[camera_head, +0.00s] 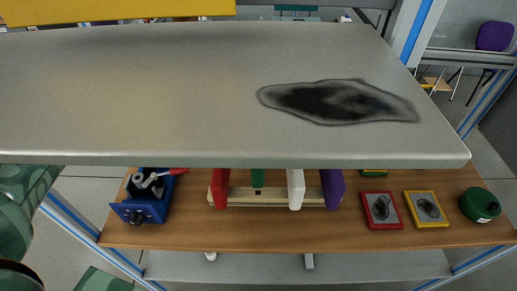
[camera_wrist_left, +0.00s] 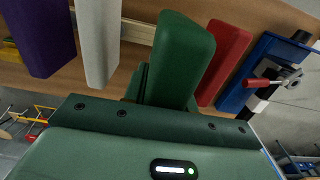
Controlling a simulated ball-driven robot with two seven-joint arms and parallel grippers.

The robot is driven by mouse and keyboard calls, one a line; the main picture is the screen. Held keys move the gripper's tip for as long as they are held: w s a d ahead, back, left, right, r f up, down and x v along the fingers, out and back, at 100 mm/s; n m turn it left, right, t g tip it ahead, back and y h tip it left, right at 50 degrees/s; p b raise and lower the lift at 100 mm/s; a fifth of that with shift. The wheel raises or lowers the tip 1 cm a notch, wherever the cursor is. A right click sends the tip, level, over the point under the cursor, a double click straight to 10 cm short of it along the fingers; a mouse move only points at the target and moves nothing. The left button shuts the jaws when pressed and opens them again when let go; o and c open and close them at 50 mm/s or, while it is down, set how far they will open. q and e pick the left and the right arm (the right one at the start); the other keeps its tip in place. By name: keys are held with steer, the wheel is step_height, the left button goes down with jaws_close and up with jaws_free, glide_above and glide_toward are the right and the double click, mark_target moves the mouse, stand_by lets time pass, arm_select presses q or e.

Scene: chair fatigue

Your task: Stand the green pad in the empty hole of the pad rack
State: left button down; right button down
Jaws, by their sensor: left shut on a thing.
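The green pad (camera_wrist_left: 178,60) stands out of my left gripper (camera_wrist_left: 160,100), which is shut on it in the left wrist view. The pad lies between the white pad (camera_wrist_left: 98,40) and the red pad (camera_wrist_left: 226,55). Its far end overlaps the pale wooden pad rack (camera_wrist_left: 138,30); I cannot tell whether it is in the hole. In the head view the rack (camera_head: 273,198) holds a red pad (camera_head: 220,187), a white pad (camera_head: 296,188) and a purple pad (camera_head: 332,188). A short green part (camera_head: 257,178) shows between red and white. The upper shelf hides the rest and my left gripper there.
A grey upper shelf (camera_head: 180,100) with a dark stain overhangs the wooden lower shelf (camera_head: 270,235). A blue box (camera_head: 145,205) with tools stands left of the rack. Red-framed (camera_head: 381,211) and yellow-framed (camera_head: 426,209) trays and a green round container (camera_head: 480,205) stand right.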

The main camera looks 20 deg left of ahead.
arm_select(q)
steer(key=shift+r, duration=0.1)
steer(key=shift+f, duration=0.35)
step_height(320, 180, down, 4)
steer(key=shift+r+b, duration=0.1)
steer(key=shift+b, duration=0.95)
steer(key=shift+f+b, duration=0.4)
steer(key=shift+f, duration=0.35)
steer(key=shift+p, duration=0.45)
steer(key=shift+s+f+b, duration=0.1)
steer(key=shift+f+b, duration=1.1)
steer(key=shift+f, duration=0.85)
steer(key=c, duration=1)
jaws_free()
steer(key=shift+c, duration=0.2)
steer(key=shift+r, duration=0.1)
